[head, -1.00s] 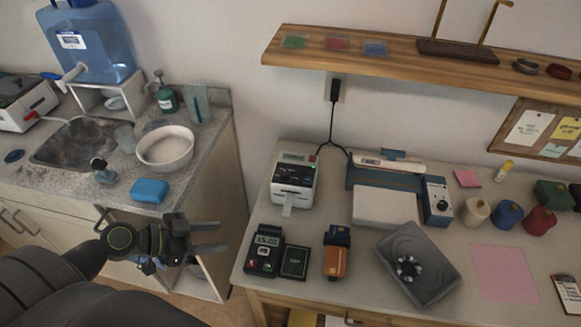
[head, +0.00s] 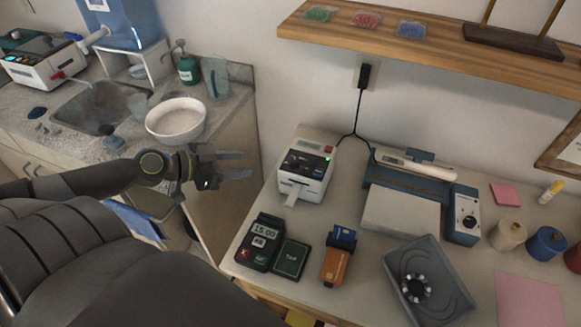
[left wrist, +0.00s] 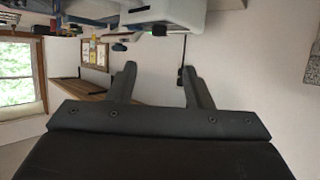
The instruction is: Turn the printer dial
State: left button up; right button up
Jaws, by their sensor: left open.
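The printer (head: 305,172) is a small white box with a dark top panel, a green light and a paper strip at its front, near the back left of the table. I cannot make out a dial on it for certain. A pale, blocky body, probably the printer, shows upside down at the top of the left wrist view (left wrist: 172,16). My left gripper (head: 247,165) is open and empty, left of the printer and apart from it, fingers pointing right. Its two fingers also show in the left wrist view (left wrist: 158,72). My right gripper is not in view.
A card terminal (head: 259,241) and a dark card reader pad (head: 291,259) lie in front of the printer. A blue-grey device (head: 463,214) with a round knob stands to the right. A wooden shelf (head: 430,50) hangs above. A white bowl (head: 176,121) stands on the sink counter.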

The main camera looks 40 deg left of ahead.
pick_arm(q)
jog(key=b, duration=0.3)
send_near(295, 160)
jog(key=x, duration=0.7)
jog(key=shift+w+d+f, duration=0.3)
jog(key=shift+w, duration=0.2)
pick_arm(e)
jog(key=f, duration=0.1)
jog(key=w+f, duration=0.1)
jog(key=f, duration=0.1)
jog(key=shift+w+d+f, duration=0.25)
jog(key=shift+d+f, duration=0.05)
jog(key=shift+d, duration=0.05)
pick_arm(q)
jog(key=c, duration=1)
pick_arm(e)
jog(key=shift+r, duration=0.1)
